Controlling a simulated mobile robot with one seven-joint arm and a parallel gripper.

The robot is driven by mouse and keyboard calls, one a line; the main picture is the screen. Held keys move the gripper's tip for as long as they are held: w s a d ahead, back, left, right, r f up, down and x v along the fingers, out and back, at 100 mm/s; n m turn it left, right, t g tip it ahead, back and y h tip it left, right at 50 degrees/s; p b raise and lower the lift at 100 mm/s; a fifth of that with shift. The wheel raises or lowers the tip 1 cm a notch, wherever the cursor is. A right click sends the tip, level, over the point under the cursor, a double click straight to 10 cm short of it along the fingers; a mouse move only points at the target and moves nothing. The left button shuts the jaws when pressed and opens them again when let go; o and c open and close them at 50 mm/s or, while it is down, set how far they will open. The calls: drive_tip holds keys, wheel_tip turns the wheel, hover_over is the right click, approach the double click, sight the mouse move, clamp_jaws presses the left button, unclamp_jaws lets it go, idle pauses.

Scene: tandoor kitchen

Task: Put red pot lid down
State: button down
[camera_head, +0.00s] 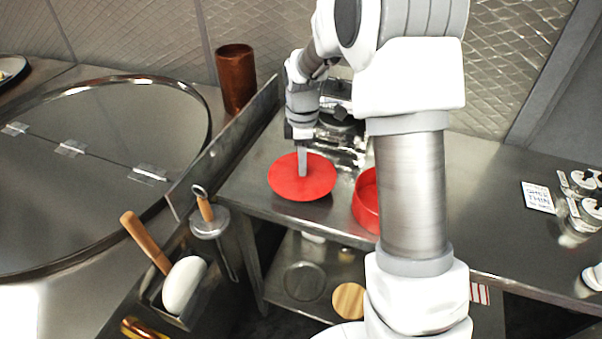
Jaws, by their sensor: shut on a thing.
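The red pot lid (286,184) is a flat round disc at the left end of the steel counter (262,205). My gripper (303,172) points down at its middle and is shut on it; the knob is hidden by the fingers. The lid looks level and lies on or just above the counter; I cannot tell which. A red pot (366,203) stands to the right of the lid, partly hidden behind my arm.
A metal partition (225,140) borders the counter's left side. A brown cup (236,80) stands behind it. Dark metal items (340,120) sit behind the lid. A white card (537,197) lies at the right. The counter right of my arm has bare room.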

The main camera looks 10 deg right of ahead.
drive_tip(key=shift+a+f, duration=0.1)
drive_tip(key=shift+f, duration=1.95)
drive_tip(key=shift+f, duration=0.1)
drive_tip(key=shift+f, duration=0.15)
drive_tip(key=c, duration=0.7)
unclamp_jaws()
drive_tip(key=shift+r, duration=0.2)
